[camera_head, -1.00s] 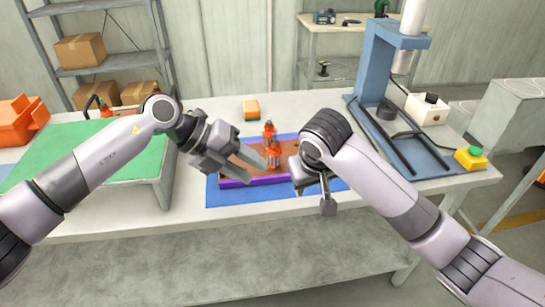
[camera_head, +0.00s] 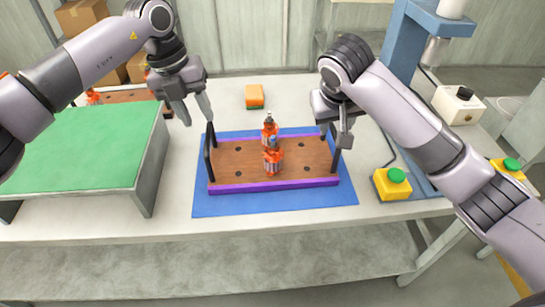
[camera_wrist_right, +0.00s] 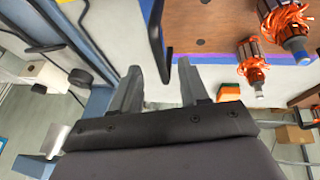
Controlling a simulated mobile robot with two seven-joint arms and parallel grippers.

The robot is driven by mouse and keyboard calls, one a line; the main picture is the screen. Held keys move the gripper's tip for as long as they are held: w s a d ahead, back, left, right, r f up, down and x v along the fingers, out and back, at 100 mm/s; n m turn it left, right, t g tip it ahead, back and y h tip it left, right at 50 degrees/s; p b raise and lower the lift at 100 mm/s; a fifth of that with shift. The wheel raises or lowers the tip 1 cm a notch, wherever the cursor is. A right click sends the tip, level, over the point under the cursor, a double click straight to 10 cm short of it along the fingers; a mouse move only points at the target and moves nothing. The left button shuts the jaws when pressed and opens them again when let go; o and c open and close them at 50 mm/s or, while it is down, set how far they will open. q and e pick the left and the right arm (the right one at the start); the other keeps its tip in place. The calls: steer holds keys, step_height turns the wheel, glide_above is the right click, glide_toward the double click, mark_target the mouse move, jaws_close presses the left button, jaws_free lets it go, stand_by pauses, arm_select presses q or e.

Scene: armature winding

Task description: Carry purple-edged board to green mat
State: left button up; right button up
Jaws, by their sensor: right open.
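The purple-edged board (camera_head: 235,165) lies flat on a blue mat (camera_head: 275,203). It has a brown top, a black handle at each end, and two orange-wound armatures standing at its middle. The green mat (camera_head: 80,145) covers a raised stand to the left. My left gripper (camera_head: 194,113) is open and empty, above and just left of the left handle (camera_head: 208,150). My right gripper (camera_head: 335,132) is open at the right handle (camera_head: 336,158). In the right wrist view that handle (camera_wrist_right: 158,42) shows between the spread fingertips, not clamped. The board's right end partly hides behind my right gripper.
An orange block (camera_head: 254,96) lies behind the board. A blue press stand (camera_head: 405,70) and a yellow box with a green button (camera_head: 392,184) stand to the right. Another brown board (camera_head: 125,97) with armatures lies behind the green mat. The table between stand and blue mat is clear.

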mark_target(207, 134)
arm_select(q)
steer(key=shift+d+f, duration=0.25)
steer(key=shift+f, duration=0.95)
steer(key=shift+d+f, duration=0.25)
steer(key=shift+f, duration=0.9)
steer(key=shift+d+f, duration=0.25)
steer(key=shift+f, duration=0.95)
arm_select(e)
steer(key=shift+x, duration=3.65)
arm_select(q)
jaws_close()
arm_select(e)
steer(key=c, duration=0.8)
jaws_close()
arm_select(q)
steer(key=shift+r, duration=0.15)
arm_select(e)
steer(key=shift+r, duration=0.15)
